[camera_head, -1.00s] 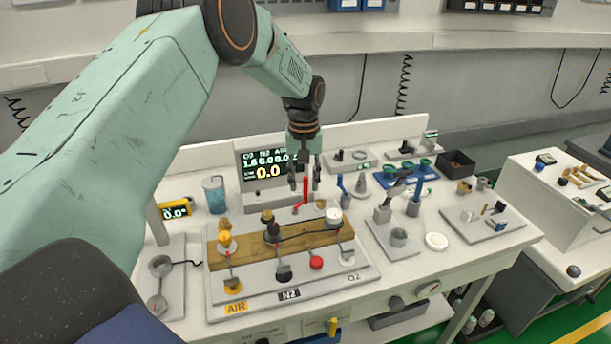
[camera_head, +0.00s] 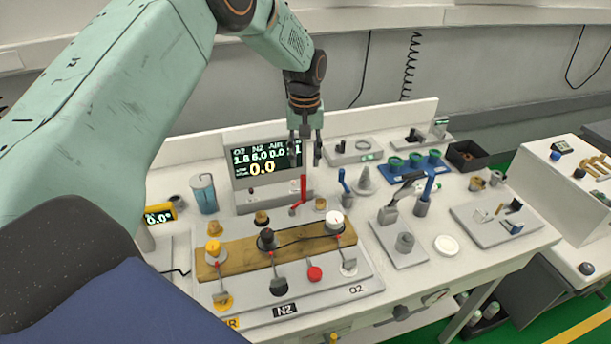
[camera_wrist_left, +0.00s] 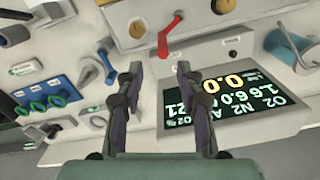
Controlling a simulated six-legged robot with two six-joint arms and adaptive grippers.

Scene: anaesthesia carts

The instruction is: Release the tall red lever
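The tall red lever (camera_head: 303,190) stands upright on the cart top in front of the display panel, with a short red foot bent to the left. It also shows in the left wrist view (camera_wrist_left: 168,36), just beyond the fingertips. My left gripper (camera_head: 305,160) points down above the lever's top. In the left wrist view its two fingers (camera_wrist_left: 160,72) are spread with nothing between them, apart from the lever. My right gripper is not in view.
The display panel (camera_head: 267,168) stands behind the lever. A wooden bar (camera_head: 237,261) with knobs lies in front on a grey plate. A blue-handled part (camera_head: 345,184) stands close right of the lever. A blue rack with green rings (camera_head: 416,174) is farther right.

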